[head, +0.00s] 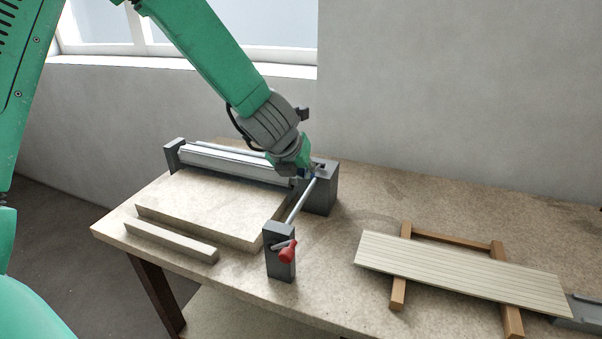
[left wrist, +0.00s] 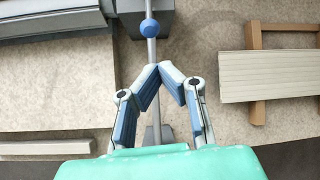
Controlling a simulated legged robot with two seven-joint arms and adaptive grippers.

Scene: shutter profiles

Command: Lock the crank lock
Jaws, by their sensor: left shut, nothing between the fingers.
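A grey block with a crank and red handle (head: 287,252) stands at the front of the bench fixture. A metal rod (head: 301,200) runs from this block back to a larger grey block (head: 320,190). My left gripper (head: 303,180) is beside the rear end of the rod, partly hidden by its own arm. In the left wrist view the gripper (left wrist: 160,68) is shut and empty, its fingertips together over the rod (left wrist: 151,52). A blue ball (left wrist: 149,28) sits on the rod just beyond the fingertips. I cannot tell whether the fingers touch the rod. My right gripper is not in view.
A pale board (head: 205,207) and a loose strip (head: 170,240) lie left of the rod. Long rails (head: 225,165) run along the fixture's back. A ribbed panel (head: 460,272) rests on a wooden frame (head: 447,238) at right. The bench between is clear.

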